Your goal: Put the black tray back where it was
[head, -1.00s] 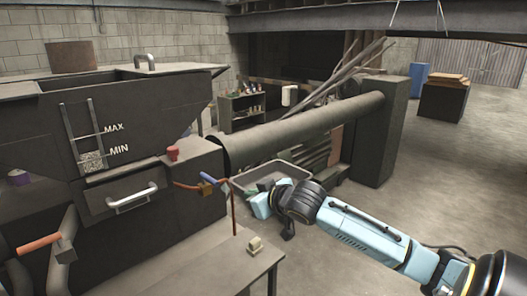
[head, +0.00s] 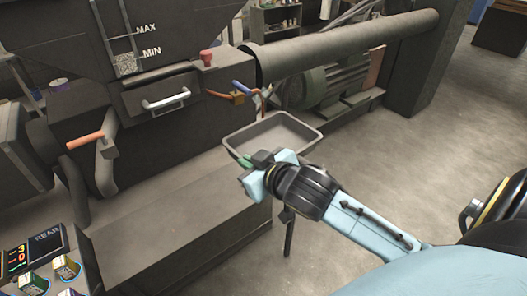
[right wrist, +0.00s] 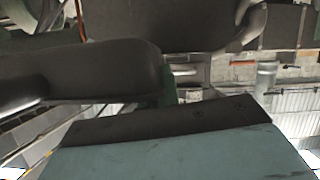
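The black tray (head: 283,122) looks dark grey and is a shallow, empty open box. In the head view it hangs in front of the dark machine, below the large pipe's open end. My right gripper (head: 250,161) is at the tray's near rim and appears shut on it. The gripper hides part of that rim. In the right wrist view, the green fingertips (right wrist: 168,88) are mostly hidden between dark parts, so the grip is hard to see there. My left gripper is not in view.
The dark machine has a drawer with a pale handle (head: 166,101) and a red button (head: 206,57). A low dark bench (head: 175,215) runs along its front. A control panel (head: 40,260) stands at the lower left. The concrete floor (head: 400,165) at right is open.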

